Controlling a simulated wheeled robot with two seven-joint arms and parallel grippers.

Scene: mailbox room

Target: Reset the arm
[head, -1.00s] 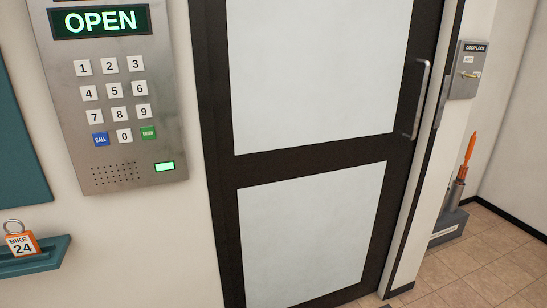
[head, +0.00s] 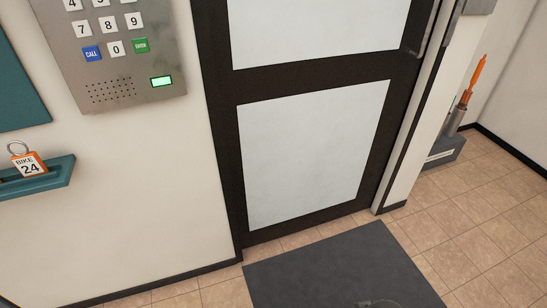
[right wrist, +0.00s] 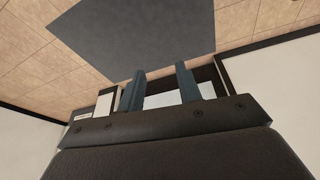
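My right gripper (right wrist: 161,84) shows in the right wrist view, its two dark fingers apart with nothing held between them. Past the fingers are the dark mat and the lower part of the door. The head view shows no clear gripper; only a small grey shape shows at its bottom edge, too little to identify. My left gripper is not in view.
A keypad panel (head: 125,82) is on the wall left of the dark-framed door (head: 313,142), which looks shut. A teal ledge (head: 55,178) holds the orange BIKE 24 tag (head: 30,165). A dark mat (head: 330,262) lies on the tiled floor. An orange-tipped tool (head: 475,75) stands at the right.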

